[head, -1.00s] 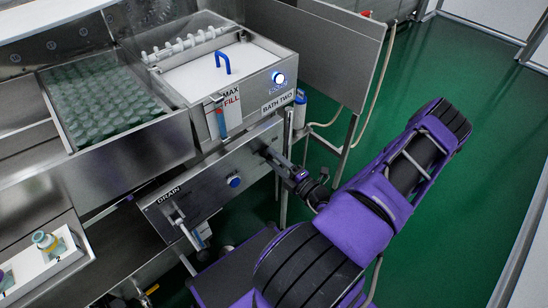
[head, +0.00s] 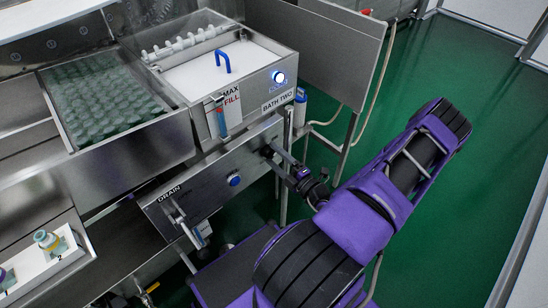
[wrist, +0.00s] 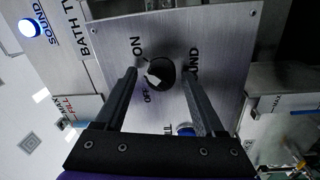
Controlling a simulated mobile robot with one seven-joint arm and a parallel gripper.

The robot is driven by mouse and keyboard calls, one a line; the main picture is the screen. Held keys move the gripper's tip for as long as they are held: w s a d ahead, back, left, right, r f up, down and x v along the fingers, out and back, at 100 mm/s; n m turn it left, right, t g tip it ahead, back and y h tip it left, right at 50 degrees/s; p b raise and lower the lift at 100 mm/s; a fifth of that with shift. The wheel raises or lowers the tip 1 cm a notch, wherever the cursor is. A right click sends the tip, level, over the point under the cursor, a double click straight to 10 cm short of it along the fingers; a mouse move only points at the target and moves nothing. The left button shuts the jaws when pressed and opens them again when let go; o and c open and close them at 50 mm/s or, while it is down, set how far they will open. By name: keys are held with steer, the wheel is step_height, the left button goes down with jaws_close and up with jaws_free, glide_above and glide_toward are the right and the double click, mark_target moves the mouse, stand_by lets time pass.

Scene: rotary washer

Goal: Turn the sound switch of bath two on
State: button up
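The sound switch is a round black knob (wrist: 166,72) with a white pointer mark, on a steel panel (wrist: 115,30). The mark faces left and a little down in the wrist view, toward the OFF label. The ON label is above it, and a label ending in "UND" is partly hidden by a finger. My gripper (wrist: 159,73) is open, with one finger on each side of the knob; I cannot tell whether they touch it. In the head view my gripper (head: 274,157) is at the panel's right end and hides the knob. The sound light (head: 279,77) on bath two glows blue-white.
A blue button (head: 234,180) sits left of my gripper on the same panel. The drain handle (head: 178,217) is farther left. The bath two lid (head: 205,75) with a blue handle is above. Green floor (head: 480,140) is open at right.

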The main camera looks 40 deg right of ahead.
steer(key=shift+s+a, duration=0.1)
steer(key=shift+a, duration=0.05)
steer(key=s+d+f+b, duration=0.1)
steer(key=s, duration=1.6)
steer(key=shift+d+f, duration=0.15)
steer(key=shift+d, duration=0.05)
